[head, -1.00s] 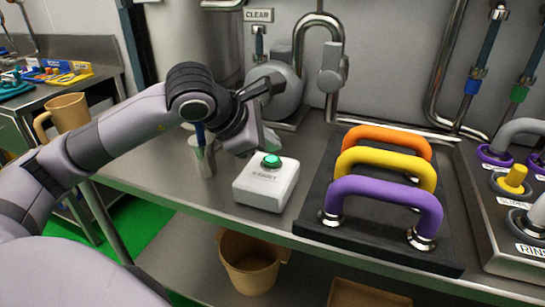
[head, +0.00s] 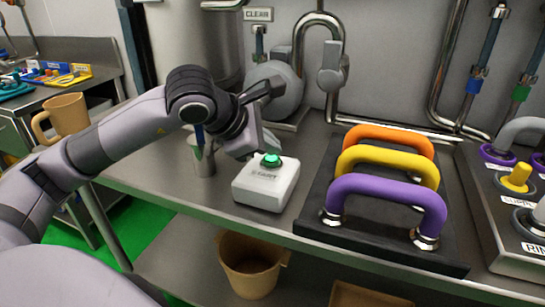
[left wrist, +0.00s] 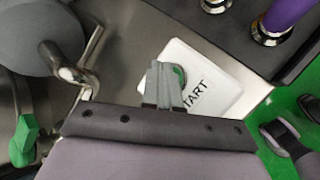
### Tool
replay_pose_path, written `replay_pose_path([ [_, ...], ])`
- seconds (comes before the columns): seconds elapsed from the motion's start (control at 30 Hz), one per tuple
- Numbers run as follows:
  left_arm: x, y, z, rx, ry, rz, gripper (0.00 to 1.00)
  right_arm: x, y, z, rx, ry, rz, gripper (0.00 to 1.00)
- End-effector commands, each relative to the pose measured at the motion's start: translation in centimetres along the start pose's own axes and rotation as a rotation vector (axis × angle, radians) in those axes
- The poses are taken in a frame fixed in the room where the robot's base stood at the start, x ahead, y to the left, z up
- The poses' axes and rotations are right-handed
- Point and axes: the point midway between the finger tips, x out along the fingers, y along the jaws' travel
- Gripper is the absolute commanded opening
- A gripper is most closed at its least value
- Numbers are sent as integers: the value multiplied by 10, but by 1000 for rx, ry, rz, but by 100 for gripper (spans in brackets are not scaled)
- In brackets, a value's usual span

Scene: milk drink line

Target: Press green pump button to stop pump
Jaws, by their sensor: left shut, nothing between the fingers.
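The green pump button (head: 271,160) sits on top of a white box (head: 266,184) on the steel counter. The box face carries a label, which reads "START" in the left wrist view, where part of the box (left wrist: 212,75) shows. My left gripper (head: 262,150) is shut and empty, with its fingertips right at the button's left and back side. In the left wrist view the fingers (left wrist: 165,72) cover much of the green button (left wrist: 180,75). I cannot tell whether they touch it. My right gripper is not in view.
Orange (head: 390,138), yellow (head: 388,160) and purple (head: 388,188) handles stand on a dark plate right of the box. A metal cup (head: 203,160) stands left of it. A pump and curved pipe (head: 328,65) stand behind. A tan bucket (head: 250,265) is below.

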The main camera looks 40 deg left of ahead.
Motion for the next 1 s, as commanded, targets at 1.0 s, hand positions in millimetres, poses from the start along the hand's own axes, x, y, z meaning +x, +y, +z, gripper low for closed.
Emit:
replay_pose_path([
  [1.0,3,-2,-2,0,1,-1,0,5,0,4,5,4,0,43],
])
